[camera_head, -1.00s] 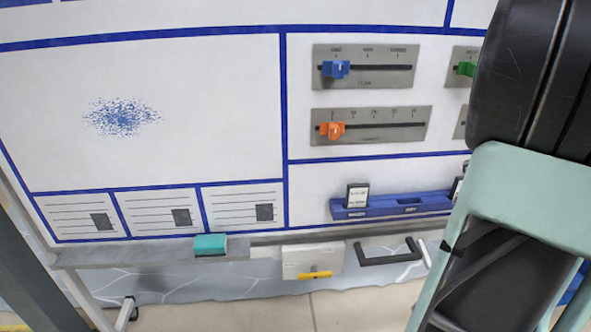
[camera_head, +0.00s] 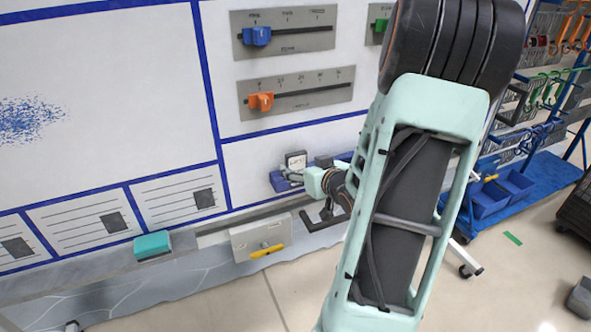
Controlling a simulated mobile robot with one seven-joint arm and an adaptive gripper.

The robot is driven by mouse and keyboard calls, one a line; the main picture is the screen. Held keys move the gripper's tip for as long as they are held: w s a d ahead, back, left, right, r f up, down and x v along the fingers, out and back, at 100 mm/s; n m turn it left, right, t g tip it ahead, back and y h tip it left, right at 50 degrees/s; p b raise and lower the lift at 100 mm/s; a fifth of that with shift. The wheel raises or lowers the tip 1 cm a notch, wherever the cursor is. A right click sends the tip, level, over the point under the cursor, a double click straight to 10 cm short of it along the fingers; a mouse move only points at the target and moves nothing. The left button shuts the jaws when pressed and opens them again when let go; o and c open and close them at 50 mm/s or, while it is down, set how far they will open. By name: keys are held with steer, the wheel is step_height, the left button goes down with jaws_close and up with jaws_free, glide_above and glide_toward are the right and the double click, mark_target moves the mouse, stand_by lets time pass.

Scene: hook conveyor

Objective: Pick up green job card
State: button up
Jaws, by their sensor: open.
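A small flat green piece (camera_head: 512,238) lies on the floor at the right; I cannot tell whether it is the green job card. No other green card is clear. My forearm hides the ledge's right part.
A teal block (camera_head: 152,245) sits on the board's lower shelf. Blue bins (camera_head: 490,200) stand on a blue cart at the right.

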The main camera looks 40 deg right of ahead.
mark_target(297, 166)
steer(key=shift+f+x, duration=0.15)
steer(key=shift+x, duration=1.2)
steer(key=shift+f+x, duration=0.15)
steer(key=shift+x, duration=1.25)
steer(key=shift+s, duration=0.15)
steer(key=c, duration=1.3)
